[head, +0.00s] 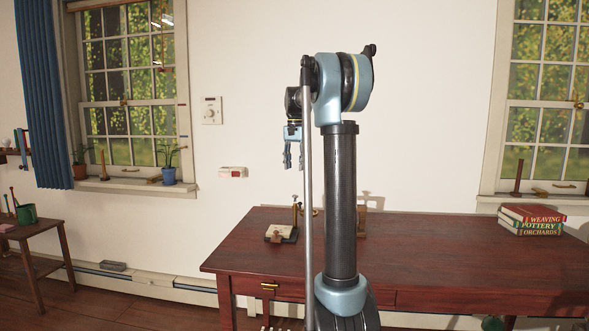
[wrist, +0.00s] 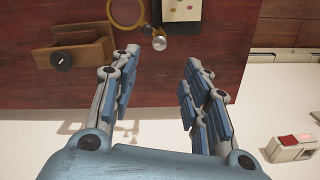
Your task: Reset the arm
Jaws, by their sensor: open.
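My gripper (head: 293,156) hangs at the end of my raised, bent arm in the head view, pointing down. It is left of and above the back part of the dark red wooden table (head: 455,257). In the wrist view my gripper (wrist: 163,58) has its two blue-padded fingers apart. Nothing is between them. The arm's column stands in front of the table and hides part of its middle.
Books (head: 532,219) are stacked at the right. A white wall box (head: 232,172) is left of my gripper.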

